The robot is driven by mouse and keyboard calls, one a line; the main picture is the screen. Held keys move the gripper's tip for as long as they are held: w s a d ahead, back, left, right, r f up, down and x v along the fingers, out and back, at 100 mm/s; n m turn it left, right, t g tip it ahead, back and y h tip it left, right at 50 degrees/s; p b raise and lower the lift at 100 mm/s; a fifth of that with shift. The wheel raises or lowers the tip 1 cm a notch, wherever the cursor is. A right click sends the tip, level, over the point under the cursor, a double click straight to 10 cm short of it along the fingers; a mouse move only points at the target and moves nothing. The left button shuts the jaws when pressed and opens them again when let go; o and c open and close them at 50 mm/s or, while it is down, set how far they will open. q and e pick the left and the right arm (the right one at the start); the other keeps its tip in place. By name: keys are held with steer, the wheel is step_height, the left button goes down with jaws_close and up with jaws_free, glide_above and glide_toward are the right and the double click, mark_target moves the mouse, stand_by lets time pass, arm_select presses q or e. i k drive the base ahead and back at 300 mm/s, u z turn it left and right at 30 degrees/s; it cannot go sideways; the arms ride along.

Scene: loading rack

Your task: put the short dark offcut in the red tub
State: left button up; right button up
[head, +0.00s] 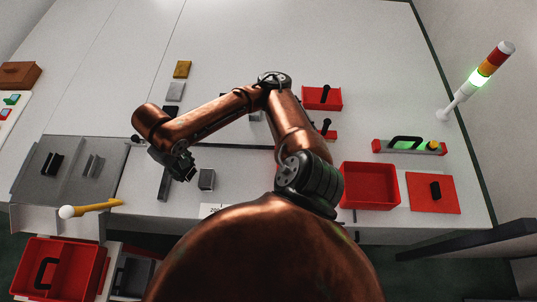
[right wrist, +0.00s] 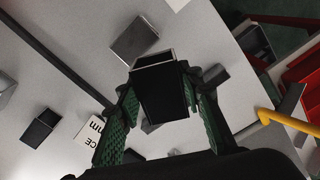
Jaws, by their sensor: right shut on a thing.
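My right gripper (head: 188,174) hangs over the left-middle of the white table. In the right wrist view, its green-padded fingers (right wrist: 160,112) are shut on a short dark offcut (right wrist: 164,95), a box-like piece with a pale-rimmed end. In the head view the held piece cannot be made out against the gripper. An open, empty red tub (head: 370,186) stands at the table's right front. A second red tub (head: 65,268), with a divider and a black handle, is low at the front left; which one is meant is unclear. My left gripper is not in view.
A dark grey bar (head: 164,186) and a grey block (head: 206,180) lie near the gripper. A grey tray (head: 75,165) with a yellow lever (head: 95,207) is at left. A red plate (head: 434,193) and light tower (head: 480,80) are at right. The back of the table is mostly clear.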

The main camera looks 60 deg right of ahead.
mark_target(351, 190)
steer(key=z, duration=0.5)
steer(key=k, duration=1.1)
steer(key=z, duration=0.55)
steer(key=i, duration=0.65)
steer(key=z, duration=0.65)
